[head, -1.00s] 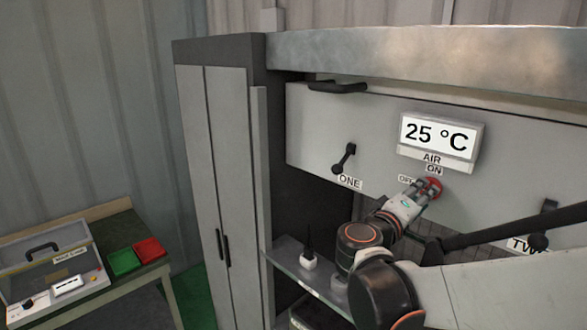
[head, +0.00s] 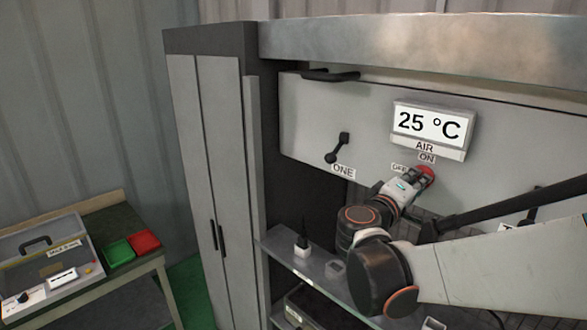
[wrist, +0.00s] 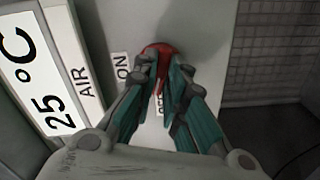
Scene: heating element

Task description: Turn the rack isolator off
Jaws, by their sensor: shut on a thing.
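The rack isolator is a red rotary knob (head: 427,172) on the grey panel, below the temperature display, with an ON label (head: 427,157) above it and an OFF label (head: 400,168) to its left. My gripper (head: 420,178) is at the knob. In the wrist view my gripper (wrist: 166,88) has its two fingers closed on either side of the red knob (wrist: 158,52). The fingers hide part of the knob and part of the OFF label, so I cannot tell exactly which way it points.
The display (head: 430,124) reads 25 °C above an AIR label. A black lever marked ONE (head: 338,148) is on the panel's left. A bench with a case (head: 45,260) and green and red trays stands at left.

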